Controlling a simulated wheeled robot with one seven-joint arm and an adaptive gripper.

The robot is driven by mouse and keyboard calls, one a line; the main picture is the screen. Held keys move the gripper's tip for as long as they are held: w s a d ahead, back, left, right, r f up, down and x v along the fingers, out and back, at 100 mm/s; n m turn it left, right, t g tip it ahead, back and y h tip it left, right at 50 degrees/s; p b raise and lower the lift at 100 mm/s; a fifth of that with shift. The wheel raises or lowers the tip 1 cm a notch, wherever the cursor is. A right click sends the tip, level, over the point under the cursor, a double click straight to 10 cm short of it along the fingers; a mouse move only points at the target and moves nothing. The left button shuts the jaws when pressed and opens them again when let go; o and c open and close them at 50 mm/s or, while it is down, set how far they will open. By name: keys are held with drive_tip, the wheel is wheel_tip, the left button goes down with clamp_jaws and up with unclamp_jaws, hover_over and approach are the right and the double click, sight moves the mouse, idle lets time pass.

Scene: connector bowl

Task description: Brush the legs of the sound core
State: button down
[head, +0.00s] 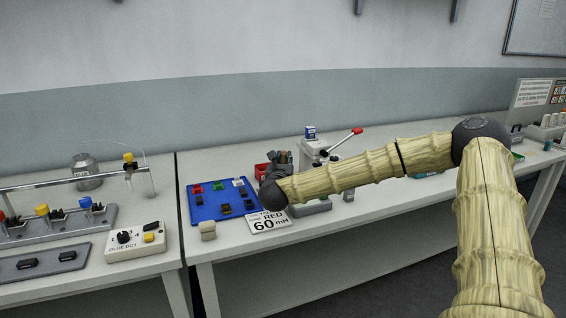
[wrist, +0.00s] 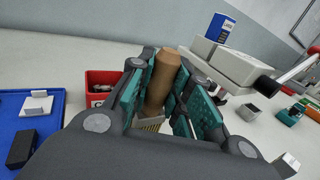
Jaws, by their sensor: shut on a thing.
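My gripper (wrist: 160,92) is shut on a brush with a brown wooden handle (wrist: 163,76); a pale bristle-like end (wrist: 151,125) shows low between the fingers. In the head view my dark wrist hides the gripper and brush, near the right side of a blue mat (head: 211,197). On the mat sit several small cores: a red one (head: 197,187), a green one (head: 218,185), a white one (head: 238,182) and dark ones (head: 225,209). The white one (wrist: 38,103) and a black one (wrist: 22,150) show at left in the wrist view. I cannot tell which is the sound core.
A red bin (wrist: 103,84) with tools stands behind the gripper. A press with a red-tipped lever (head: 340,141) stands to the right, a blue-and-white container (head: 310,132) on top. A "RED 60 mm" card (head: 268,221) and a beige block (head: 207,230) lie near the front edge.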

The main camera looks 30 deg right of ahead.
drive_tip(key=shift+r+p, duration=0.75)
drive_tip(key=shift+r, duration=3.75)
